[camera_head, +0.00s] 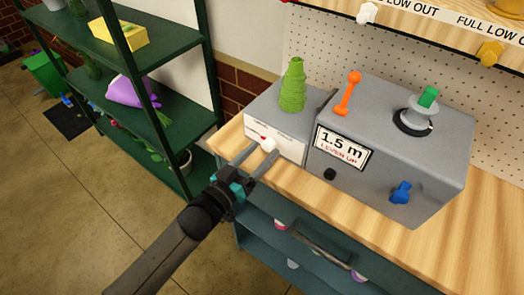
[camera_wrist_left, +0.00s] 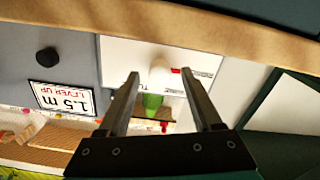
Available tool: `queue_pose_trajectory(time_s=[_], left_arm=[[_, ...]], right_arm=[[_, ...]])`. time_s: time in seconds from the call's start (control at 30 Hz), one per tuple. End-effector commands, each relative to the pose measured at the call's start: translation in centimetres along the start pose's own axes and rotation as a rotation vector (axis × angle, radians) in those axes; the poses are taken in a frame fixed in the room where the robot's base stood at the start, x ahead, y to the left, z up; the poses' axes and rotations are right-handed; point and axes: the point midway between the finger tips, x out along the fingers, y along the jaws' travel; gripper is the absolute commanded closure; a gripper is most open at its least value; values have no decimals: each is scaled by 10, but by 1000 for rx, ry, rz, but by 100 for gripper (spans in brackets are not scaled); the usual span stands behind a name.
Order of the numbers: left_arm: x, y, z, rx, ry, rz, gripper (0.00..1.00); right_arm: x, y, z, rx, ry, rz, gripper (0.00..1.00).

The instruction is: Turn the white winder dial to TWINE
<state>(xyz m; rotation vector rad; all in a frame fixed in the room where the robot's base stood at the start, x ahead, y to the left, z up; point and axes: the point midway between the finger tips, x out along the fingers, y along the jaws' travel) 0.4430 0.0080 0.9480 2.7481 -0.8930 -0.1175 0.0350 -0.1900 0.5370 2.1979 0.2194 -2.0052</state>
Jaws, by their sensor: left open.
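The white winder dial (camera_head: 267,144) is a small knob on the white front panel of the grey winder box (camera_head: 262,110). A red mark shows beside it, and the panel lettering is too small or too covered to read. The left wrist view shows the dial (camera_wrist_left: 160,73) between the fingertips, with the red mark to its right. My left gripper (camera_head: 265,150) is open, one finger on each side of the dial, with a gap visible on both sides in the wrist view. My right gripper is not in view.
A green cone of twine (camera_head: 292,88) stands on the winder box. Right of it is a larger grey machine (camera_head: 440,140) with an orange lever (camera_head: 347,92), a blue knob (camera_head: 401,191) and a "1.5 m LEVER UP" display (camera_head: 341,148). Green shelves (camera_head: 150,118) stand left.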

Motion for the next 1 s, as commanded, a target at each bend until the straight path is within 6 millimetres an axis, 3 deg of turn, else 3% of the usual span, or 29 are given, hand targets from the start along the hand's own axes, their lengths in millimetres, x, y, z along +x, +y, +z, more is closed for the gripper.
queue_pose_trajectory(time_s=[0.43,1.0], left_arm=[[11,0,0,0,0,0,34],[10,0,0,1,-1,0,97]], right_arm=[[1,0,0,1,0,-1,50],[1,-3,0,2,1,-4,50]])
